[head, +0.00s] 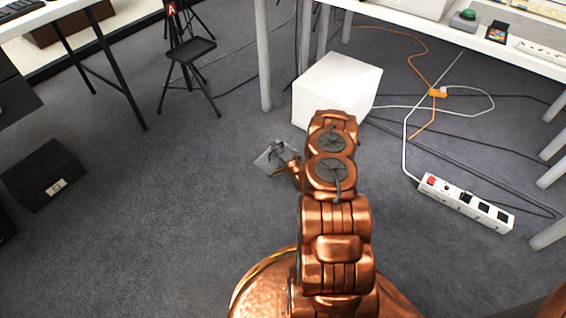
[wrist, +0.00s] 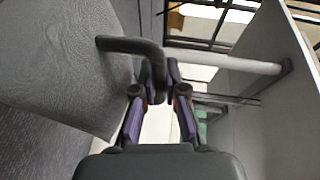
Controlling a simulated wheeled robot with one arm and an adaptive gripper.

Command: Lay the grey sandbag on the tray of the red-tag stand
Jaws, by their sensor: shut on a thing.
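The grey sandbag (head: 265,160) hangs above the carpet in the head view, left of my arm. In the wrist view the sandbag (wrist: 70,60) fills the upper left as a grey textured slab, with a dark curved handle (wrist: 130,45). My gripper (wrist: 160,85) is shut on that handle. In the head view my gripper (head: 279,150) shows small beside my copper arm, which hides part of it. The red-tag stand (head: 171,10) stands at the upper left, its red tag marked A. Its small black tray (head: 191,50) looks empty and is well apart from the sandbag.
A white box (head: 335,90) stands on the floor close behind my gripper. A table leg (head: 263,55) rises between the stand and the box. A power strip (head: 467,202) and cables lie at the right. A black box (head: 44,175) sits at the left; carpet between is clear.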

